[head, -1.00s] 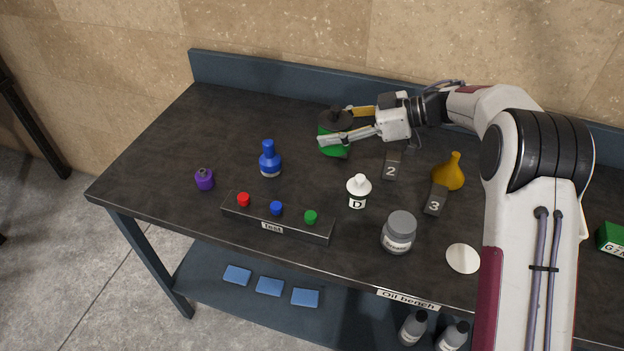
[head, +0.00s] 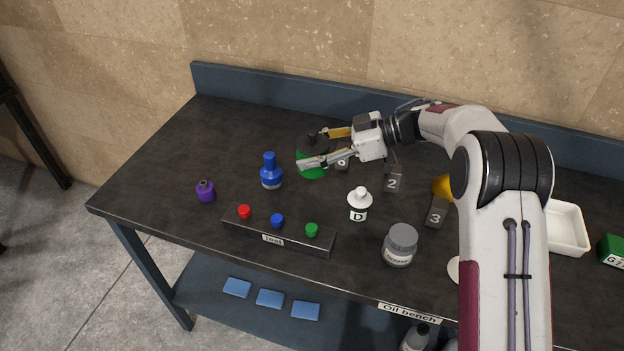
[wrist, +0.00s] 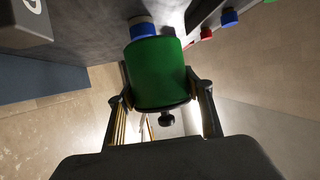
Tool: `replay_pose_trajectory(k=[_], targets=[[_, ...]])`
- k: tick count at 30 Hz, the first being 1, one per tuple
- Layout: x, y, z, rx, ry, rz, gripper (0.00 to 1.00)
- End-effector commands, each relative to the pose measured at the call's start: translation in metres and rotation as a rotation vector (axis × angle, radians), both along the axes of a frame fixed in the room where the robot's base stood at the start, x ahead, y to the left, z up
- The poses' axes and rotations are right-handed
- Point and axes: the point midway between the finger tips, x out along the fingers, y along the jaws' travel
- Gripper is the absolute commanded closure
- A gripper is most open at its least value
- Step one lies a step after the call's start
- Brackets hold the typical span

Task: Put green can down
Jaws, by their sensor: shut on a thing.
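The green can (head: 313,169) has a dark top and is partly hidden by my gripper in the head view. It is left of centre on the bench, just right of the blue bottle (head: 270,173). My gripper (head: 312,150) is shut on the can, one finger on each side. In the wrist view the green can (wrist: 158,75) fills the space between my gripper's fingers (wrist: 162,98). I cannot tell whether its base touches the bench.
A numbered block (head: 343,163) stands just right of the can, with block 2 (head: 393,180) further right. The bench's back left is clear.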

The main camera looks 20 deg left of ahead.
Motion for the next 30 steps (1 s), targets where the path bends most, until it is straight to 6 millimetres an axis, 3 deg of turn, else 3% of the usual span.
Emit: replay_pose_trajectory(k=[9,23,30], targets=[[0.000,0.000,-0.038,0.000,0.000,-0.001,0.82],[0.000,0.000,-0.044,0.000,0.000,-0.001,0.82],[0.000,0.000,-0.066,0.001,0.002,-0.001,0.82]])
